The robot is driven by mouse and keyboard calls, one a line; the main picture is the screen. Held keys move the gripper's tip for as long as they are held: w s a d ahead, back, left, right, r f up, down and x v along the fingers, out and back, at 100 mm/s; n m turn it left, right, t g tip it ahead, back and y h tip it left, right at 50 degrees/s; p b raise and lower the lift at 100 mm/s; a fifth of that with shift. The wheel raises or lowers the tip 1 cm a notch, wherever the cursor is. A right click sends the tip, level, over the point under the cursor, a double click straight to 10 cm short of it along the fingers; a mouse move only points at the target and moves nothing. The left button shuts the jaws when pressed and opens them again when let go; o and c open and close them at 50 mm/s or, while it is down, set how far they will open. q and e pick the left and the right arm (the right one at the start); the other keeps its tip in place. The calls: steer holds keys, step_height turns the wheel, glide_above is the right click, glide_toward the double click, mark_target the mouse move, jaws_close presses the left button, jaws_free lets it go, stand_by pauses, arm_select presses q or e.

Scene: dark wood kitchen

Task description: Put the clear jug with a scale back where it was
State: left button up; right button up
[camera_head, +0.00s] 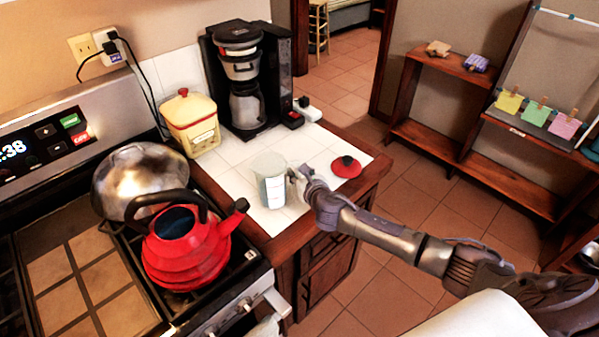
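The clear jug with a scale (270,182) stands upright on, or just above, the white tiled counter, near its front edge; I cannot tell whether its base touches the tiles. My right gripper (297,178) reaches in from the right and is at the jug's right side, where its handle would be. The fingers are small and overlap the jug's edge, so I cannot tell whether they are closed on it. My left gripper is not in view.
A red lid (346,167) lies on the counter right of the jug. A red kettle (187,250) without its lid and a metal domed pot (140,180) are on the stove. A yellow canister (191,125) and a coffee maker (246,80) stand behind. Some tile left of the jug is clear.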

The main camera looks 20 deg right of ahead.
steer(key=shift+r, duration=0.25)
steer(key=shift+s, duration=0.4)
steer(key=v, duration=1.1)
steer(key=shift+b, duration=0.4)
